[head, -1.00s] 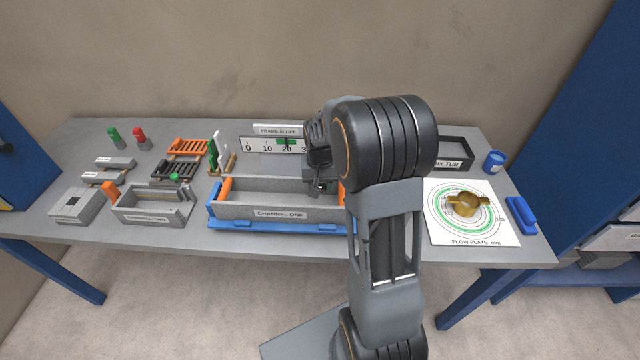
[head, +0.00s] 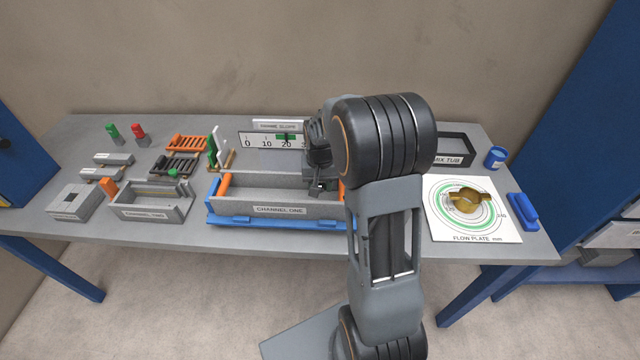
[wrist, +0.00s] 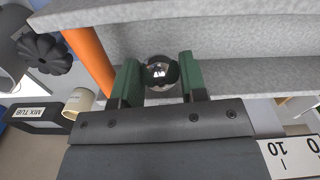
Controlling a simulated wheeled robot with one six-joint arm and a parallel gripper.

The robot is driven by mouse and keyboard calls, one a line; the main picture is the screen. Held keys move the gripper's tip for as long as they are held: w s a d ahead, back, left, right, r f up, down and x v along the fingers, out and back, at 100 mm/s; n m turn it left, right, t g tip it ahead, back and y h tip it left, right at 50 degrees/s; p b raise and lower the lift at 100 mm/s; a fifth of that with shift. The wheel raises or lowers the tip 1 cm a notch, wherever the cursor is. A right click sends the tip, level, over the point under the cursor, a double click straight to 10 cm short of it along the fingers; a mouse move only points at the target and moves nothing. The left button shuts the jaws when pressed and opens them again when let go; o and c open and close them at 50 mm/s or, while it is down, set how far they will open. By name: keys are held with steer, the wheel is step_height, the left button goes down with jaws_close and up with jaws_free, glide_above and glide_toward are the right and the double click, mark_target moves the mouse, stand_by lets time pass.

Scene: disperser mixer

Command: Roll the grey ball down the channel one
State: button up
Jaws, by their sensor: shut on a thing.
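In the wrist view, my gripper (wrist: 160,85) has its two green-padded fingers closed on the shiny grey ball (wrist: 160,71). The ball sits between the fingertips, over or at the grey channel; I cannot tell whether it touches the floor. Channel one (head: 279,210) is a grey trough with a label on its front, set in a blue base with orange end pieces. An orange end piece (wrist: 88,58) is beside the fingers in the wrist view. In the head view my gripper (head: 319,184) is at the channel's right end, and my arm hides the ball.
A slope scale (head: 268,140) stands behind the channel. Channel two (head: 150,204) and small racks lie to the left. To the right are the flow plate (head: 435,223) with a brass piece, the mix tub (head: 449,160) and a blue cup (head: 495,158).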

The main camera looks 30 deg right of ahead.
steer(key=shift+f+b, duration=0.7)
steer(key=shift+f, duration=0.35)
steer(key=o, duration=1.1)
steer(key=shift+o, duration=0.2)
step_height(320, 180, up, 14)
steer(key=s+a+n+t, duration=0.2)
steer(key=s+a, duration=0.2)
steer(key=s, duration=0.4)
steer(key=s+a+f+n+t, duration=0.1)
steer(key=s+a+n+t, duration=0.1)
steer(key=s+a, duration=0.3)
steer(key=s, duration=0.3)
steer(key=shift+a+f+n+b, duration=0.2)
steer(key=shift+f+n+b, duration=0.1)
steer(key=shift+b, duration=0.1)
